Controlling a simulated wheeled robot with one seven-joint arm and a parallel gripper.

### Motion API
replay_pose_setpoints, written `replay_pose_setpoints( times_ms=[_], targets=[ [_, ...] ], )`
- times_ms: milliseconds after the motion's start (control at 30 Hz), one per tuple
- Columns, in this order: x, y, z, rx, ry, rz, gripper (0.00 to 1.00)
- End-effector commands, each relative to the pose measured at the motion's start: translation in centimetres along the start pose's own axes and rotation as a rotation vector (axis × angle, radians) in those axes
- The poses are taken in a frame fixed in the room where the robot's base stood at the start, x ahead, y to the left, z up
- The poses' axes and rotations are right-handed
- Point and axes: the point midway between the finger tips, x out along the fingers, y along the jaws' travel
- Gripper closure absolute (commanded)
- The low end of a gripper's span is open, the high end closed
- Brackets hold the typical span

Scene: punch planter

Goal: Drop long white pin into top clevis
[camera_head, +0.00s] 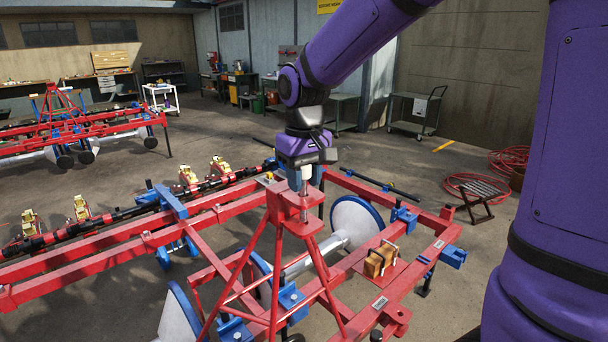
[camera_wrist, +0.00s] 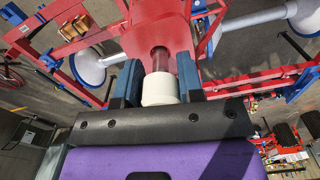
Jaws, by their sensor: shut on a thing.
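My gripper (camera_head: 306,172) is above the top of the red A-frame tower, pointing down. Its blue fingers (camera_wrist: 158,76) are shut on the long white pin, whose white head (camera_wrist: 160,90) sits between them. The pin (camera_head: 306,174) hangs upright, and its shiny metal shaft reaches down at the clevis. The top clevis (camera_head: 288,201) is the red plated head of the tower. In the wrist view, the shaft meets the red clevis (camera_wrist: 152,14). I cannot tell how far the tip is inside the hole, as the lower end is hidden.
The red planter frame (camera_head: 200,225) spreads below with white discs (camera_head: 352,222). A brown box (camera_head: 380,262) sits on its right side. A folding stool (camera_head: 482,196) and red hose (camera_head: 478,186) lie at the right. Another red implement (camera_head: 85,135) stands at the back left.

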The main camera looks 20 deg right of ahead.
Motion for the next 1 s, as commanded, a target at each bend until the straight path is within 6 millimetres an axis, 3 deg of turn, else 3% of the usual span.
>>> replay_pose_setpoints(
  times_ms=[800, 833, 933, 1000],
  targets=[
    [1.8, 0.0, 0.0, 0.0, -0.001, 0.0, 0.94],
    [1.8, 0.0, 0.0, 0.0, -0.001, 0.0, 0.6],
    [1.7, 0.0, 0.0, 0.0, -0.001, 0.0, 0.37],
    [1.7, 0.0, 0.0, 0.0, -0.001, 0.0, 0.35]
  ],
)
